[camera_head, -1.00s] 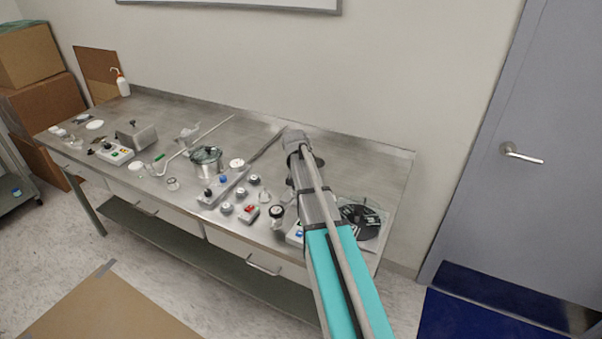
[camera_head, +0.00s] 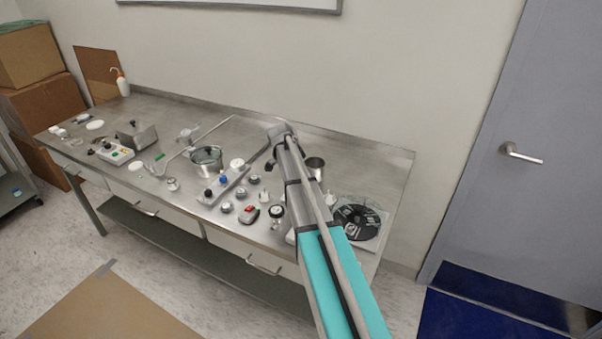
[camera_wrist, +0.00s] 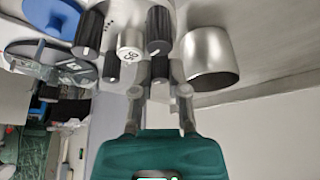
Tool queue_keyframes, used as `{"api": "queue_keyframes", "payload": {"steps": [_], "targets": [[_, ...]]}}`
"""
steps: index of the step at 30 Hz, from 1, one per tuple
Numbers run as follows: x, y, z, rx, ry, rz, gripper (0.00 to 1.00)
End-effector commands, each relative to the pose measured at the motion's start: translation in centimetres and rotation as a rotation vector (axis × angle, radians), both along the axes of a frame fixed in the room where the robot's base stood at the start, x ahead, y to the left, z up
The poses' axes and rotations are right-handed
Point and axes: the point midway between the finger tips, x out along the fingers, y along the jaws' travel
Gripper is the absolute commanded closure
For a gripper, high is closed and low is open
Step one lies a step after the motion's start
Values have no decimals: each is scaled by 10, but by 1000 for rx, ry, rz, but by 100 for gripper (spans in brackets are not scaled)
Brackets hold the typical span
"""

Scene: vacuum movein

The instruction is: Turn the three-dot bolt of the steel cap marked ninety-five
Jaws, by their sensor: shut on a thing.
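In the wrist view, a small pale round part (camera_wrist: 130,46) carries digits that look like 95, partly turned. Ribbed black knobs stand around it: one left (camera_wrist: 88,34) and one right (camera_wrist: 158,30), each with a white mark, and darker ones below. Small dots show on the steel surface (camera_wrist: 108,18); I cannot tell which knob bears three. In the head view, my wrist (camera_head: 279,130) hides the cap and the fingertips.
A steel cup (camera_wrist: 211,60) stands close on the right in the wrist view, also visible in the head view (camera_head: 315,166). A black disc (camera_head: 357,222) lies on the bench right of my arm. A pot (camera_head: 206,162), a switch box (camera_head: 222,185) and several small parts lie left.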

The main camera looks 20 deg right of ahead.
Motion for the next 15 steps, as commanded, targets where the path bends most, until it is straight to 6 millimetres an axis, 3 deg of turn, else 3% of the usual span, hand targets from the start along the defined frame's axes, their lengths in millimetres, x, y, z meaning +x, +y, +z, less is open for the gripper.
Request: {"api": "queue_keyframes", "payload": {"steps": [15], "targets": [[0, 1, 0, 3, 0, -270, 100]]}}
